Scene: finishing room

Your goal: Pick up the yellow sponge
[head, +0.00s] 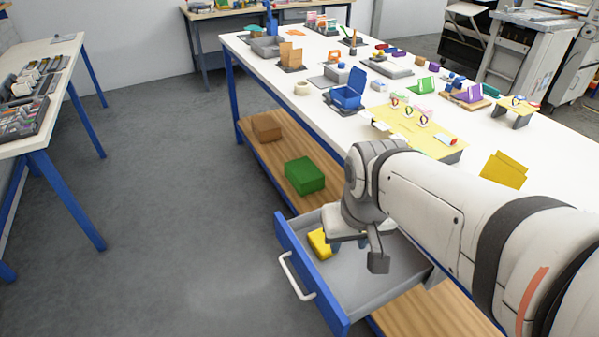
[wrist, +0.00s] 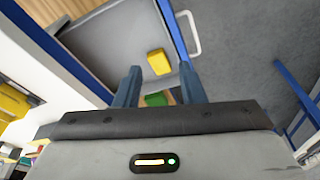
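The yellow sponge (head: 318,243) lies in the open drawer (head: 375,293), near its far-left corner and partly hidden by my gripper in the head view. In the wrist view the yellow sponge (wrist: 158,61) shows whole, as a small block on the grey drawer floor (wrist: 112,45). My gripper (head: 357,254) is over the drawer, to the right of the sponge in the head view. In the wrist view my gripper (wrist: 160,80) has its two fingers wide apart with nothing between them. The sponge appears beyond the fingertips, apart from them.
The drawer has a blue front with a white handle (head: 296,276). A green box (head: 305,175) and a brown box (head: 267,128) sit on the wooden shelf. The white tabletop (head: 325,118) above is crowded with small items. The grey floor (head: 180,200) at left is clear.

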